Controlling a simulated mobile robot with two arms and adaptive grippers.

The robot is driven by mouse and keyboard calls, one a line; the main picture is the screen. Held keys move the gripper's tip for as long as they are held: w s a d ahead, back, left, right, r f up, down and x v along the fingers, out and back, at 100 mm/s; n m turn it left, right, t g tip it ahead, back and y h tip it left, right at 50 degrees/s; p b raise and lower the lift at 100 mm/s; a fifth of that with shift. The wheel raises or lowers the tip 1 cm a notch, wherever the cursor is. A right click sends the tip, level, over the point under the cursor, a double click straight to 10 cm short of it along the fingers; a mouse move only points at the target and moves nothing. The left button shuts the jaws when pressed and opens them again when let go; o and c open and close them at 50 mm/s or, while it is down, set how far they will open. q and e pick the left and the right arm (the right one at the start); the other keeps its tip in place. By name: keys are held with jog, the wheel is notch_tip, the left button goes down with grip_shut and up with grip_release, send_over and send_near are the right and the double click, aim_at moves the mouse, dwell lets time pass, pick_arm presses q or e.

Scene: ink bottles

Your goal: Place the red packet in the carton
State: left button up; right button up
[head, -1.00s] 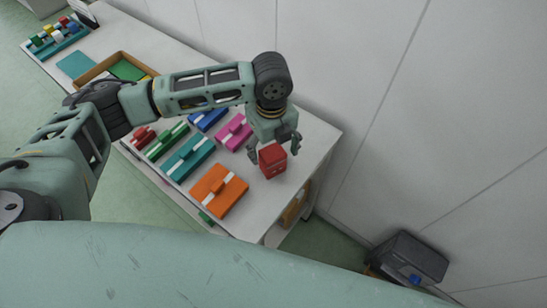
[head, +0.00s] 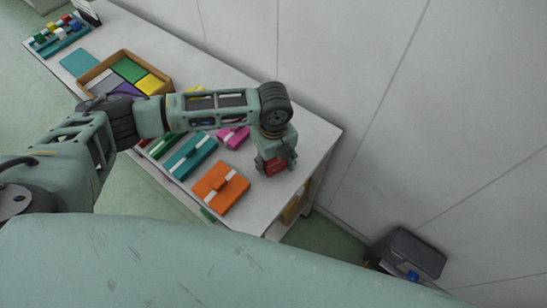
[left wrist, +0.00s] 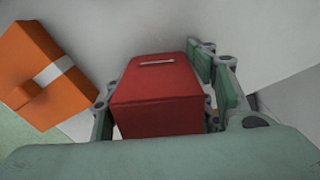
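A red box-shaped packet (head: 276,169) is near the right end of the table, its upper part hidden by my left gripper (head: 276,162). The fingers are on either side of it, pointing down. In the left wrist view the red packet (left wrist: 160,95) fills the space between the fingers, with a short pale strip on it. The fingers are close to its sides; I cannot tell whether both touch. A brown open carton (head: 166,88) stands farther left on the table, with green, yellow, grey and purple packets in it. My right gripper is not in view.
An orange packet with a white band (head: 220,188) lies left of the red one; it also shows in the left wrist view (left wrist: 40,75). Teal (head: 190,155) and pink (head: 234,137) packets lie nearby. A wall (head: 400,120) runs behind the table.

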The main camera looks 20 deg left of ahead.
pick_arm(q)
jog(key=c, duration=0.8)
jog(key=shift+r, duration=0.1)
